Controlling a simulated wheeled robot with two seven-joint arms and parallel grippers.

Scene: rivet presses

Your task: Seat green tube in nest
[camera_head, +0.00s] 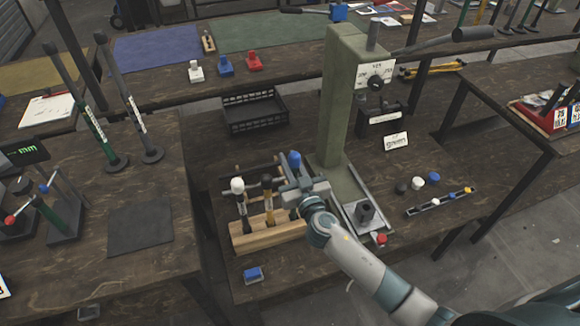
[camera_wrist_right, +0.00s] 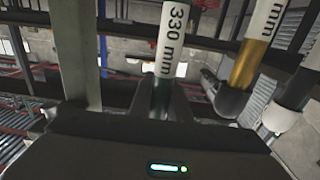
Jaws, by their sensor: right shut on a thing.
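My right gripper (camera_head: 293,190) is shut on the green tube (camera_wrist_right: 160,92), which carries a white "330 mm" label in the wrist view. In the head view a blue cap (camera_head: 294,158) shows just above the fingers, and the gripper hides most of the tube. The gripper is over the right end of a wooden rack (camera_head: 270,236); I cannot tell whether the tube's lower end is in the rack. The dark nest (camera_head: 366,210) stands on the slide plate of the green press (camera_head: 340,100), right of the gripper. My left gripper is not in view.
A yellow tube (camera_head: 267,190) and a white-capped tube (camera_head: 240,197) stand in the rack left of my gripper. A "green" card (camera_head: 396,142), loose caps (camera_head: 418,181) and a small strip (camera_head: 440,203) lie right of the press. A black crate (camera_head: 254,112) is behind.

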